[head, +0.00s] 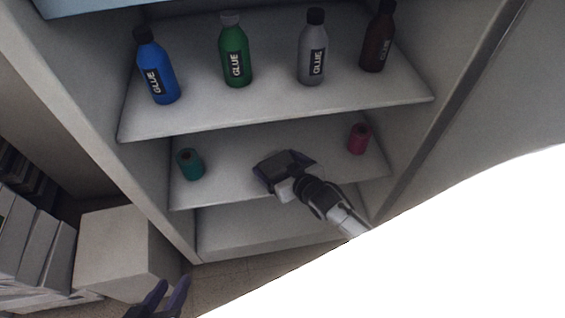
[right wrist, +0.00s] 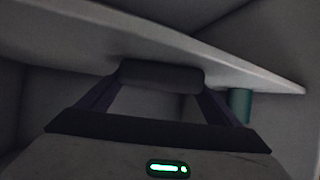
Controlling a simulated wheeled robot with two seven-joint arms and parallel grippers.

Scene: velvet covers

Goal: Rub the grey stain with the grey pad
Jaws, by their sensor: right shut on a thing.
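My right gripper (head: 284,168) reaches in over the middle shelf of the cabinet, between two spools. In the right wrist view, its fingers are shut on the grey pad (right wrist: 160,75), a dark block lying across between the fingertips. The pad is close to a pale shelf board, but I cannot tell whether it touches it. In the head view the pad is hard to pick out from the dark fingers. I cannot see the grey stain in either view. My left gripper (head: 163,298) is at the bottom edge of the head view, low beside the cabinet, with its fingers apart and empty.
On the upper shelf (head: 270,107) stand a blue (head: 156,68), a green (head: 236,52), a grey (head: 312,50) and a dark red bottle (head: 378,40). A teal spool (head: 190,164) and a pink spool (head: 359,138) flank my gripper. A white box (head: 115,250) stands left.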

